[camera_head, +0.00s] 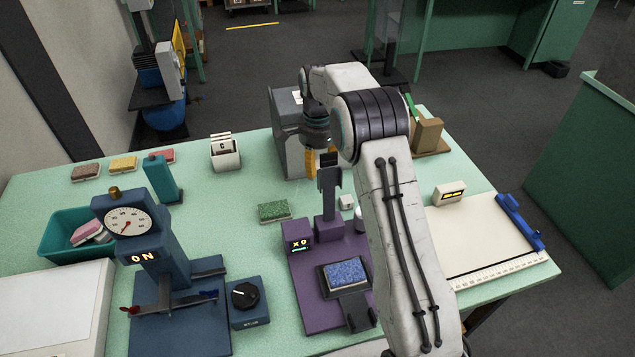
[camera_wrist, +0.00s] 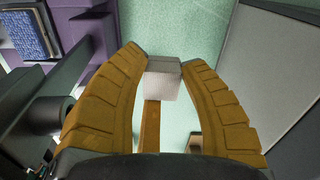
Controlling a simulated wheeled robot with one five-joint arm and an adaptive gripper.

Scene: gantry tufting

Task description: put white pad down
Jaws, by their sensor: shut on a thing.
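A white pad (camera_wrist: 163,82) shows in the wrist view as a small pale block between my fingertips, touching both. My gripper (camera_wrist: 165,68) has two thick yellow-brown fingers, shut on it. In the head view my gripper (camera_head: 320,164) hangs behind the column of a purple machine (camera_head: 304,262), in front of a grey box (camera_head: 288,118). The column hides its fingertips and grasp there. A small whitish block (camera_head: 346,202) shows just right of the column; I cannot tell whether it is the same pad. The wrist view shows green table beyond the held pad.
A blue pad (camera_head: 345,272) lies on the purple machine's plate. A green pad (camera_head: 274,211) lies left of the column. A blue dial machine (camera_head: 150,245) and a green bin (camera_head: 55,245) stand left. A white board (camera_head: 470,245) lies right. Green table (camera_head: 240,190) is bare around the green pad.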

